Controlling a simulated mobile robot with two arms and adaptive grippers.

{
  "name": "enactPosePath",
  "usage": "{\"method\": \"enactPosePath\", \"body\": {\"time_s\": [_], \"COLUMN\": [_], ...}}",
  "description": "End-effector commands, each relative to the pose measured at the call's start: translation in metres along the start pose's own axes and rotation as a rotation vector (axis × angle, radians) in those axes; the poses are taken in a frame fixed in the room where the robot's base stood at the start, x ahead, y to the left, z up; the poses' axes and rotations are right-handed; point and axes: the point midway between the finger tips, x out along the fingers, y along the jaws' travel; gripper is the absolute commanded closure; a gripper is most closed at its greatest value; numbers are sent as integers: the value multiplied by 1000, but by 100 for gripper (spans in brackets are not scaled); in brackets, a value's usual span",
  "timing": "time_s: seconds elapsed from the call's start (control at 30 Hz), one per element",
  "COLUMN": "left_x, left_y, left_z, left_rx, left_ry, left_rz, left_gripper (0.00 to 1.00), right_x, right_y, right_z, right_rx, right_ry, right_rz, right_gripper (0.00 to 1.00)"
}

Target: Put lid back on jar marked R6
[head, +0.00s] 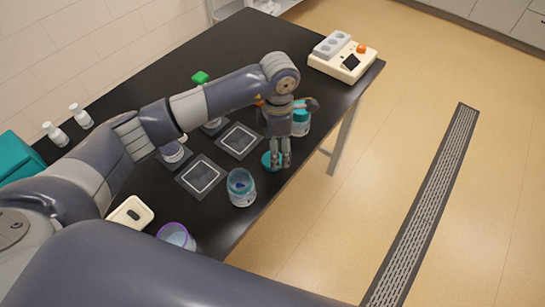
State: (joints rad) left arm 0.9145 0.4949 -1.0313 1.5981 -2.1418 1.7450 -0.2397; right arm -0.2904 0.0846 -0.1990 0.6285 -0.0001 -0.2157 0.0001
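A teal lid (267,161) lies on the black table, close under my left gripper (281,162). The gripper points down and its fingers overlap the lid's right part. I cannot tell whether the fingers touch or grip it. An open glass jar (241,190) with blue contents stands just left of and nearer than the lid. Another jar (300,126) with a teal top stands behind the gripper, partly hidden by it. A jar with a purple rim (175,236) stands at the near table edge. No R6 marking is readable on any jar. My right gripper is out of view.
Dark square mats (201,190) lie mid-table, with small containers (173,153) behind them. A cream device (342,62) stands at the far right corner, a cream box (130,214) at the near left. White bottles (80,116) and a teal box (17,155) line the wall side.

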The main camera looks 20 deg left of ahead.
Motion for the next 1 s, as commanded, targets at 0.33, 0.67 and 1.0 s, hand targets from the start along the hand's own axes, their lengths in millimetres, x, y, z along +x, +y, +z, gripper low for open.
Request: {"method": "enactPosePath", "body": {"time_s": [0.33,0.67,1.0], "left_x": [3,42,54], "left_y": [0,7,8], "left_z": [0,-5,-5], "left_rx": [0,-1,1], "left_ry": [0,1,0], "left_rz": [-1,-4,1], "left_gripper": [26,26,26], "right_x": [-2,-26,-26], "right_y": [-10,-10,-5], "right_z": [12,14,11], "right_rx": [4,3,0], "right_ry": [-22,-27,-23], "right_rz": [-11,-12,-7], "right_gripper": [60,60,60]}}
